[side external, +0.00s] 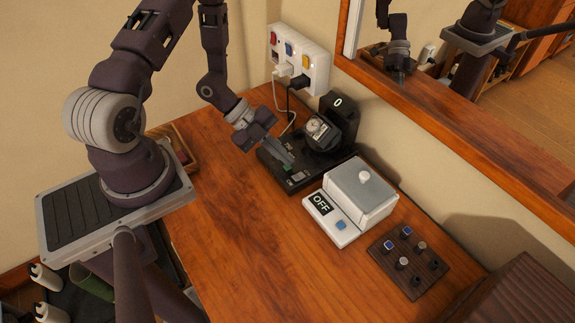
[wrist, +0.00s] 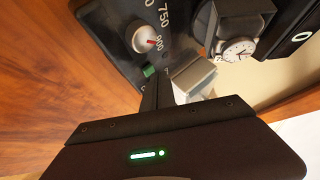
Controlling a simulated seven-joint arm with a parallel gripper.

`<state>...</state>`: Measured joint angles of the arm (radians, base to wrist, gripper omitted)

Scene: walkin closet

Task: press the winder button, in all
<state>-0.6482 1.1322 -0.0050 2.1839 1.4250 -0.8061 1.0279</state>
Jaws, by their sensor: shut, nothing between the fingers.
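The watch winder (side external: 275,165) is a black base on the wooden top, with a watch (side external: 317,127) on its round holder. The watch also shows in the wrist view (wrist: 238,48). A small green button (wrist: 149,71) is on the base, beside a silver knob (wrist: 145,38) with a red pointer and printed numbers. The button also shows in the side view (side external: 286,168). My gripper (side external: 287,160) is shut and empty, pointing down at the base with its tips close to the green button. I cannot tell whether they touch it. The knob is hidden in the side view.
A black display (side external: 338,104) behind the winder reads 0. A white box (side external: 361,188) with an OFF label and blue button stands to its right. A dark board with knobs (side external: 410,262) lies farther right. A power strip (side external: 298,60) is behind. The wooden top (side external: 240,225) is clear in front.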

